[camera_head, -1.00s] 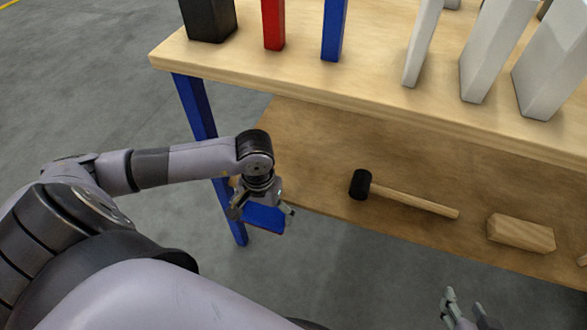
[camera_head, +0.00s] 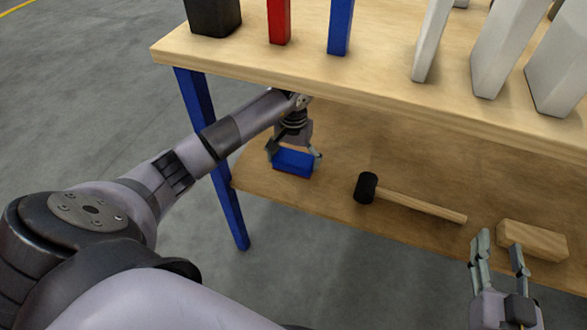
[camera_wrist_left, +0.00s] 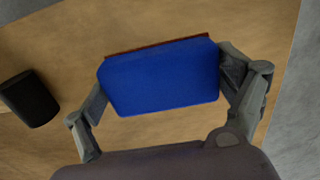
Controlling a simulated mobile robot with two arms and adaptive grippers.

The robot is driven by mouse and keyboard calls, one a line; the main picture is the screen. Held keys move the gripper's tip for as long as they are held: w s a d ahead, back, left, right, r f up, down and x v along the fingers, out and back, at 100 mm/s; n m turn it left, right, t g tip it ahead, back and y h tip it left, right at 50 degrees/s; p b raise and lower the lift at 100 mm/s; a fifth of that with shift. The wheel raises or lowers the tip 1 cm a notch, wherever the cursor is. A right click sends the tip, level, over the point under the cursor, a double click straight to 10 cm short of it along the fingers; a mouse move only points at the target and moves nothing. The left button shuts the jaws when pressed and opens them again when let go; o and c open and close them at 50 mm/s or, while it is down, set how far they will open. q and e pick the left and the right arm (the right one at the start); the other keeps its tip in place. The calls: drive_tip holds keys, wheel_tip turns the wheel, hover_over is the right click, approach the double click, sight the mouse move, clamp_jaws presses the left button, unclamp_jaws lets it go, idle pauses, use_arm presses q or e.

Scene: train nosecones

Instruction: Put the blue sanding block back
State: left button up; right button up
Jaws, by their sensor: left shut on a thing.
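The blue sanding block (camera_head: 293,163) is held between the fingers of my left gripper (camera_head: 295,157), over the left end of the lower wooden shelf (camera_head: 330,190). In the left wrist view the blue block (camera_wrist_left: 160,78) fills the space between both fingers of the left gripper (camera_wrist_left: 165,85), with a thin reddish edge along its far side. Whether the block touches the shelf is hard to tell. My right gripper (camera_head: 500,262) is at the lower right, fingers apart and empty, in front of a wooden block.
A mallet (camera_head: 410,199) lies on the lower shelf, its black head also in the left wrist view (camera_wrist_left: 30,99). A wooden block (camera_head: 532,239) lies right of it. The upper tabletop (camera_head: 300,65) overhangs the shelf. A blue leg (camera_head: 215,160) stands at the left.

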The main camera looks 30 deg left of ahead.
sight(293, 159)
use_arm(q)
wheel_tip(293, 159, down, 3)
drive_tip(key=shift+s+f+b, duration=0.1)
drive_tip(key=shift+f+b, duration=0.05)
drive_tip(key=shift+b, duration=0.25)
use_arm(e)
drive_tip(key=r+t, duration=0.1)
drive_tip(key=r, duration=0.2)
drive_tip(key=r+t+y, duration=0.1)
drive_tip(key=shift+w+a+r+t, duration=0.1)
drive_tip(key=shift+a+r+t, duration=0.2)
drive_tip(key=shift+a+r, duration=0.05)
use_arm(q)
drive_tip(key=shift+f, duration=0.1)
drive_tip(key=o, duration=0.8)
drive_tip(key=shift+o, duration=0.2)
use_arm(e)
drive_tip(key=shift+r+t, duration=0.3)
drive_tip(key=shift+r, duration=0.05)
use_arm(q)
wheel_tip(293, 159, up, 7)
drive_tip(key=shift+p, duration=1.05)
drive_tip(key=shift+r, duration=0.3)
use_arm(e)
wheel_tip(293, 159, down, 10)
drive_tip(key=s+d+g+h, duration=0.1)
drive_tip(key=g, duration=0.5)
drive_tip(key=shift+s+d+h, duration=0.35)
drive_tip(key=shift+h, duration=0.05)
